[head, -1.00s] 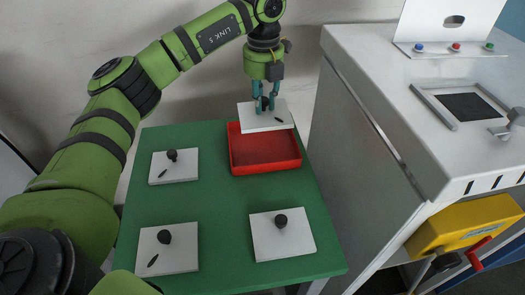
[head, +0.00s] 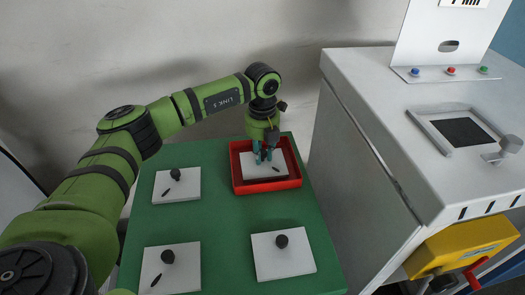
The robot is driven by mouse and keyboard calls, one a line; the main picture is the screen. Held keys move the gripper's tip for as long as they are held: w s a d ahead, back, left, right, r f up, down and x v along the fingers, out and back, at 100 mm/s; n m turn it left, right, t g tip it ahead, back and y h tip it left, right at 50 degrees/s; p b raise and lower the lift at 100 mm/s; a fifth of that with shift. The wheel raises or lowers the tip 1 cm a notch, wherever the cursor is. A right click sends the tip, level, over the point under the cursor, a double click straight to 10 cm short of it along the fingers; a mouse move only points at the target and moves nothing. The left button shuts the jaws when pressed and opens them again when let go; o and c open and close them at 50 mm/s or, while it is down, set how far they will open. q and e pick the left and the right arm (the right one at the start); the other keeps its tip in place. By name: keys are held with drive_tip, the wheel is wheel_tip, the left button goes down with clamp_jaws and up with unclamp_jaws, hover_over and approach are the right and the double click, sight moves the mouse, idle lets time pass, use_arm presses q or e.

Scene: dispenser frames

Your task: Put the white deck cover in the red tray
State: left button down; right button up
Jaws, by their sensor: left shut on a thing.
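A white deck cover (head: 258,171) with a small dark slot mark lies within the walls of the red tray (head: 238,180) at the back of the green table. My left gripper (head: 263,157) is above the tray, pointing down, its teal fingers shut on the cover's knob, which the fingers hide. I cannot tell whether the cover rests on the tray floor or hangs just above it. My right gripper is not in view.
Three more white plates with black knobs lie on the green table (head: 222,220): back left (head: 190,188), front left (head: 184,277) and front right (head: 295,262). A white machine cabinet (head: 370,100) stands close on the right.

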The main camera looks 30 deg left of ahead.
sight(262, 152)
use_arm(q)
drive_tip(key=shift+f, duration=0.1)
drive_tip(key=c, duration=1.1)
unclamp_jaws()
drive_tip(key=shift+r, duration=0.45)
wheel_tip(262, 152, up, 11)
drive_tip(key=b, duration=0.3)
drive_tip(key=shift+r, duration=0.2)
